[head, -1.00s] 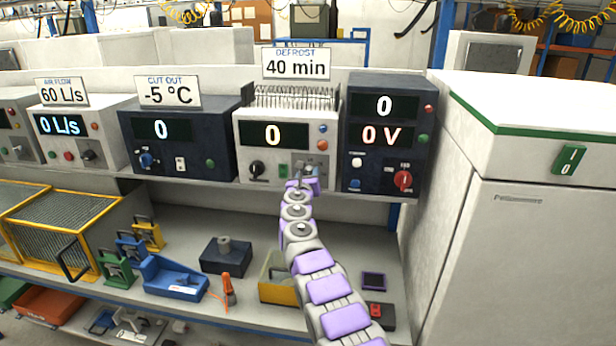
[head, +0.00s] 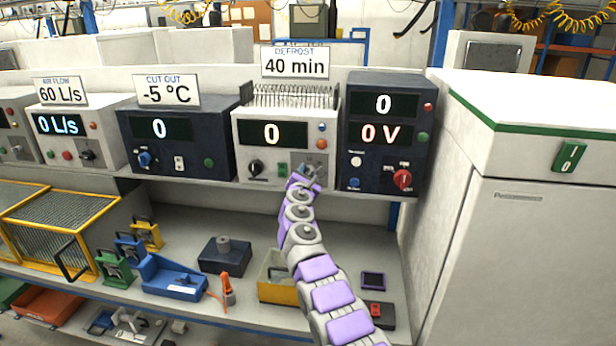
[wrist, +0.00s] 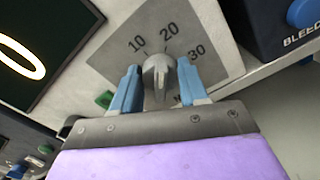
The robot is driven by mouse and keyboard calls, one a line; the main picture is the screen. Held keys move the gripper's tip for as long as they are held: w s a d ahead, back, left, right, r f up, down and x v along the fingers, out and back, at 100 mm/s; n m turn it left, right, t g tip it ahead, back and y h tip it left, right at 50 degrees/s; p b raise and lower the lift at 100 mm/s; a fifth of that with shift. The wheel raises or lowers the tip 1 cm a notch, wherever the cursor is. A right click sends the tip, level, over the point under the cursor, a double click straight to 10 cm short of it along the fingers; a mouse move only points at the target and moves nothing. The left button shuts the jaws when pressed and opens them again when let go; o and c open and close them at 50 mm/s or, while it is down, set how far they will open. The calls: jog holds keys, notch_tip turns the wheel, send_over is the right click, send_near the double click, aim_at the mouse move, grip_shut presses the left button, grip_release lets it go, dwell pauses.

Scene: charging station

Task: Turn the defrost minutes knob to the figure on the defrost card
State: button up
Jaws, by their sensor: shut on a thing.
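The defrost card (head: 295,63) reads "40 min" and stands on top of a light grey unit (head: 243,133) whose display (head: 272,134) shows 0. The defrost minutes knob (wrist: 158,78) is grey, on a grey dial plate (wrist: 205,45) with 10, 20 and 30 readable; a further figure is mostly hidden by my gripper. My gripper (wrist: 160,84) has its blue fingers on either side of the knob and is shut on it. In the head view my gripper (head: 314,172) is at the unit's lower right, and the knob is largely hidden. I cannot tell exactly which mark its pointer meets.
A dark unit (head: 380,106) with a red knob (head: 402,180) stands close on the right. The shelf below holds a yellow bin (head: 277,291) and tools.

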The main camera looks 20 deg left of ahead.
jog(key=m, duration=0.5)
jog(key=shift+s+a+f+m, duration=0.1)
jog(key=shift+f+m, duration=0.2)
jog(key=shift+f, duration=0.05)
jog(key=shift+r+m, duration=0.1)
jog(key=shift+m, duration=0.8)
jog(key=m, duration=0.3)
jog(key=shift+m, duration=0.3)
jog(key=m, duration=0.2)
jog(key=m+p, duration=0.1)
jog(key=m, duration=0.2)
jog(key=shift+f, duration=0.4)
jog(key=m, duration=0.5)
jog(key=shift+f+m, duration=0.1)
jog(key=shift+m, duration=0.3)
jog(key=o, duration=0.8)
jog(key=shift+c, duration=0.2)
jog(key=o, duration=0.3)
jog(key=shift+r, duration=0.2)
